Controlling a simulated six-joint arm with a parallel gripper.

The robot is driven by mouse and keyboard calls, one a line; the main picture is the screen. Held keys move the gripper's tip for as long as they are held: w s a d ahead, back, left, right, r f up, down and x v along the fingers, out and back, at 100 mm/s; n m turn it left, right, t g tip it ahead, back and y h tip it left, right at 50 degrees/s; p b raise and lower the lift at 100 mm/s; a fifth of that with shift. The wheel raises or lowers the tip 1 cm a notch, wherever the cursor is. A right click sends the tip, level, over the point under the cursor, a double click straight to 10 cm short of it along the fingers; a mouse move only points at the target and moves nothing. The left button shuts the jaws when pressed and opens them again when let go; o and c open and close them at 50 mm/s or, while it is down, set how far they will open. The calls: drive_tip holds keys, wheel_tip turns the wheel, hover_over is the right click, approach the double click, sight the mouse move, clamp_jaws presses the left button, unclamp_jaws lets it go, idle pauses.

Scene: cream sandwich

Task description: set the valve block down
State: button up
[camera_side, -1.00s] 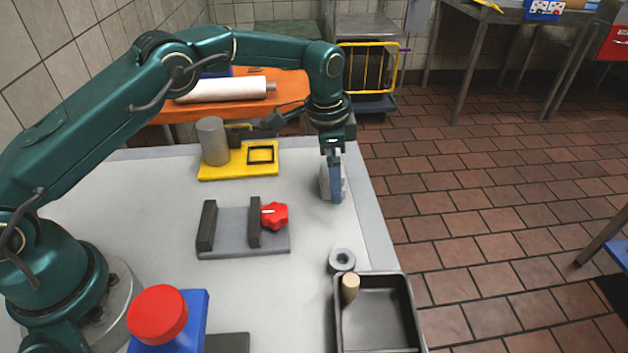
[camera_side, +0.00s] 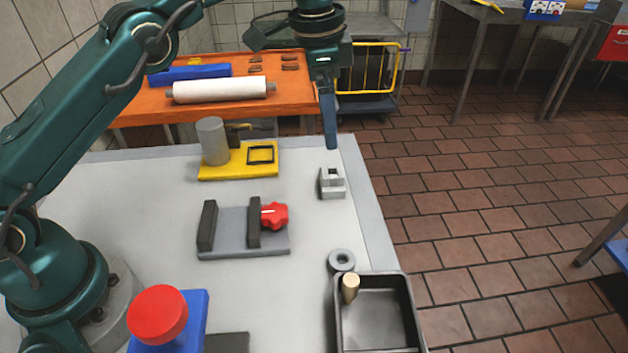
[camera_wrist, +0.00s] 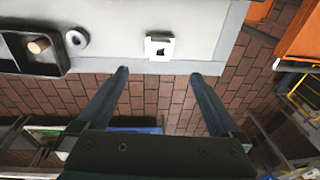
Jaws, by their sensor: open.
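The valve block (camera_side: 331,183) is a small light-grey block with a dark recess. It sits on the grey table near its right edge. It also shows in the wrist view (camera_wrist: 159,47), close to the table edge. My gripper (camera_side: 331,143) is above the block in the side view, clear of it. In the wrist view my gripper (camera_wrist: 158,73) shows two fingers spread wide with nothing between them.
A black tray (camera_side: 411,311) with a wooden peg (camera_side: 350,288) and a grey ring (camera_side: 342,260) lie at the near right. A clamp fixture with a red knob (camera_side: 274,215) is left of the block. A yellow plate (camera_side: 205,173) holds a grey cylinder (camera_side: 212,141).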

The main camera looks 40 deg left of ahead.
drive_tip(key=s+a+r+n+t, duration=0.2)
drive_tip(key=s+a+r+n, duration=0.25)
drive_tip(key=s+r, duration=0.45)
drive_tip(key=s+a+f+n+t, duration=0.1)
drive_tip(key=s+f+n, duration=0.1)
drive_tip(key=s, duration=0.5)
drive_tip(key=s+f+n+t, duration=0.1)
drive_tip(key=s+f+n, duration=0.2)
drive_tip(key=s+f, duration=0.2)
drive_tip(key=s, duration=0.3)
drive_tip(key=shift+a+f, duration=0.15)
drive_tip(key=shift+a, duration=0.25)
